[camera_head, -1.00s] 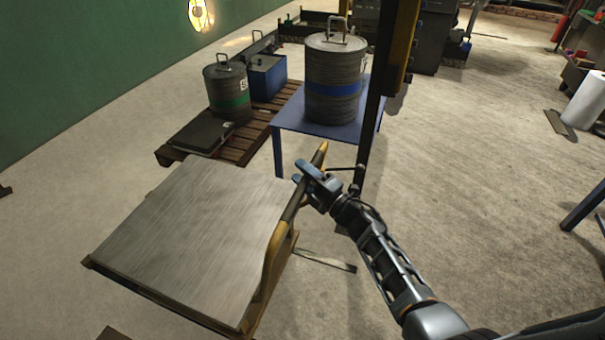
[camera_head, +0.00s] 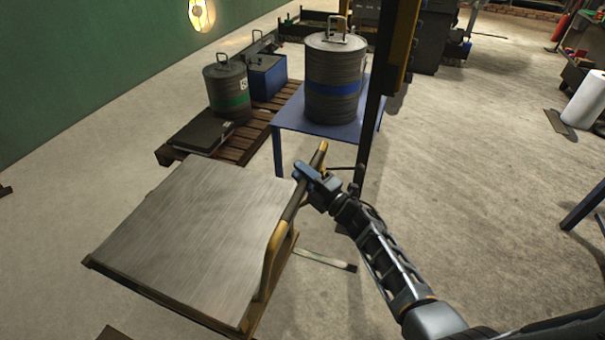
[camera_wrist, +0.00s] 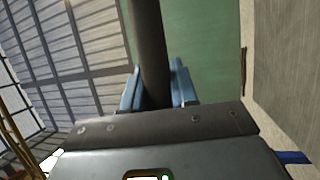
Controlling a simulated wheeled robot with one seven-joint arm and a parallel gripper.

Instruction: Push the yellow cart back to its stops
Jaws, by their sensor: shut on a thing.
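The yellow cart (camera_head: 190,235) stands at the lower left in the head view, with a flat grey metal top and a yellow frame. Its handle, a dark bar (camera_head: 292,208) between yellow uprights, runs along the cart's right side. My gripper (camera_head: 304,175) is shut on this bar near its far end. In the wrist view the dark bar (camera_wrist: 151,50) passes between my blue fingers (camera_wrist: 155,90). The cart's wheels are hidden under its top. I cannot make out the stops for certain; a flat pale strip (camera_head: 325,260) lies on the floor right of the cart.
Beyond the cart stands a blue table (camera_head: 290,118) carrying a large drum (camera_head: 334,85) with a blue band. A pallet (camera_head: 240,150) left of it holds a green-banded drum (camera_head: 228,92) and a blue box (camera_head: 267,77). A dark post (camera_head: 374,120) rises by the table. Floor at right is open.

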